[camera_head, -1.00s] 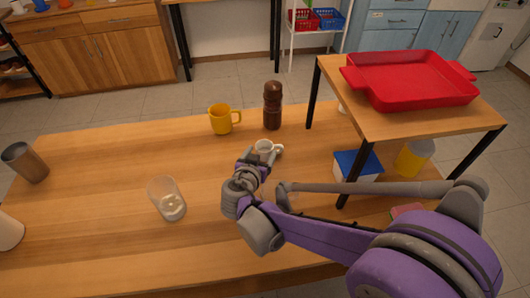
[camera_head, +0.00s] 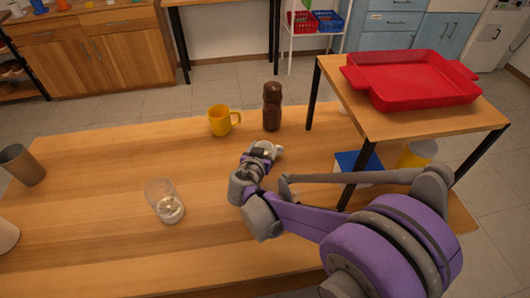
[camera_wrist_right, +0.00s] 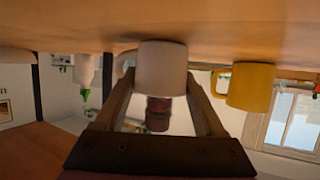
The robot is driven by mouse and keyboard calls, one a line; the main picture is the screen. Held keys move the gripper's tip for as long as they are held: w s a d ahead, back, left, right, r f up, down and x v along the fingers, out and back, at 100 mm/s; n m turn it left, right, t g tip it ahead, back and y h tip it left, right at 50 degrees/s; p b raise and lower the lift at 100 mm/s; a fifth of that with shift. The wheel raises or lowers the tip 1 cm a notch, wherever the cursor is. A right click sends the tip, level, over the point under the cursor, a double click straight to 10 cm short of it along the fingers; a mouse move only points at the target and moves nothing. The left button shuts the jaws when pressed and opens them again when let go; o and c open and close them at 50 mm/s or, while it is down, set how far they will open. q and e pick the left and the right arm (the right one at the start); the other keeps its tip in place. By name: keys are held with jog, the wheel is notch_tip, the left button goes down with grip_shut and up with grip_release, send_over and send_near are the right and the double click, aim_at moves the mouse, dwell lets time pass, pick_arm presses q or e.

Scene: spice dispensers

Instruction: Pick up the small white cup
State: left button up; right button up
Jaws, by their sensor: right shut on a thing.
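The small white cup (camera_wrist_right: 163,68) sits between the two fingers of my right gripper (camera_head: 263,153) in the right wrist view, which shows the scene upside down. Its handle points left there. In the head view only a bit of the cup (camera_head: 278,151) shows past the gripper, which hides the rest. My right gripper is shut on the cup. The cup appears at table level; I cannot tell whether it is clear of the surface. My left gripper is not in view.
A yellow mug (camera_head: 221,121) and a dark brown pepper mill (camera_head: 272,107) stand just behind the cup. A clear glass (camera_head: 165,202) stands to the left, a metal tumbler (camera_head: 22,165) farther left. A raised wooden shelf (camera_head: 420,124) with a red tray (camera_head: 415,78) stands right.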

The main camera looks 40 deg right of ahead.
jog(key=c, duration=0.3)
